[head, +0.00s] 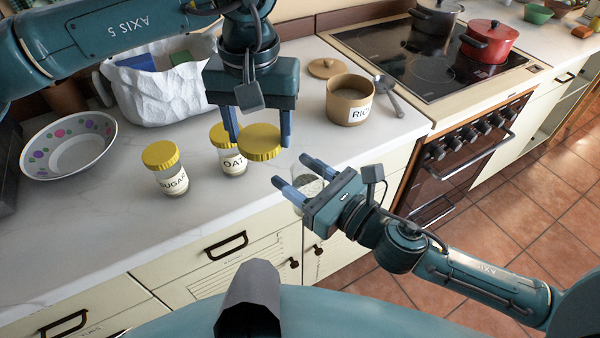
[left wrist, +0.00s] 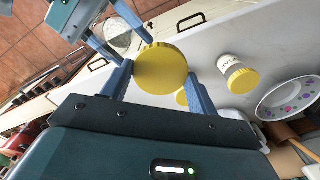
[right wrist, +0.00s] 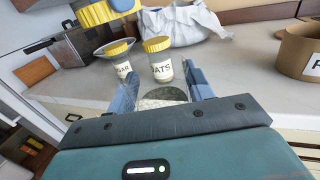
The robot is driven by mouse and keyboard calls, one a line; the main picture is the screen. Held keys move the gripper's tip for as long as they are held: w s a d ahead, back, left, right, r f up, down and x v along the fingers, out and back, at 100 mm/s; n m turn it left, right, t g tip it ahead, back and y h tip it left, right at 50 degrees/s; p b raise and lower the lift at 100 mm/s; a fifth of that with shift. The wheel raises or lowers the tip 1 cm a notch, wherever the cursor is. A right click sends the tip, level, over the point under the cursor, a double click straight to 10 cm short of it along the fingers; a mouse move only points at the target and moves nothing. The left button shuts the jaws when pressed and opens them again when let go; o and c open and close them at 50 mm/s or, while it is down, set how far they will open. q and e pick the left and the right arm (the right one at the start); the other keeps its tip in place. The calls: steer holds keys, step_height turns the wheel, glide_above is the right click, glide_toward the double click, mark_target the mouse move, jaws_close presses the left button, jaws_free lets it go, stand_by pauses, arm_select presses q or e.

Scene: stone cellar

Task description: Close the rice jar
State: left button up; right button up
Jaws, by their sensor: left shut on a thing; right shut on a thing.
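My left gripper (head: 259,141) is shut on a yellow lid (head: 262,138), held flat by its rim. The lid also shows in the left wrist view (left wrist: 160,68). My right gripper (head: 293,170) is shut on a clear jar (head: 309,188) with pale grains inside. The jar's round open top shows in the right wrist view (right wrist: 163,95); its label is not visible. In the head view the lid is up and left of the jar, apart from it.
A tan knobbed lid (head: 327,67) lies behind the canister. Yellow-lidded sugar (head: 173,182) and oats (head: 233,163) jars stand near my left gripper. A dotted bowl (head: 38,155) and white bag (head: 150,100) are left. Pots stand on the stove (head: 425,70).

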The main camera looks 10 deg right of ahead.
arm_select(q)
steer(key=m, duration=0.1)
glide_toward(308, 164)
steer(key=s, duration=0.2)
steer(key=shift+w+a+r, duration=0.1)
steer(key=shift+a+r, duration=0.1)
steer(key=shift+f, duration=0.15)
steer(key=shift+f, duration=1.9)
steer(key=shift+f, duration=0.85)
steer(key=shift+a+f, duration=0.1)
steer(key=shift+f, duration=0.65)
steer(key=shift+r+g, duration=0.25)
steer(key=shift+g, duration=0.05)
steer(key=shift+f, duration=0.55)
stand_by(2.0)
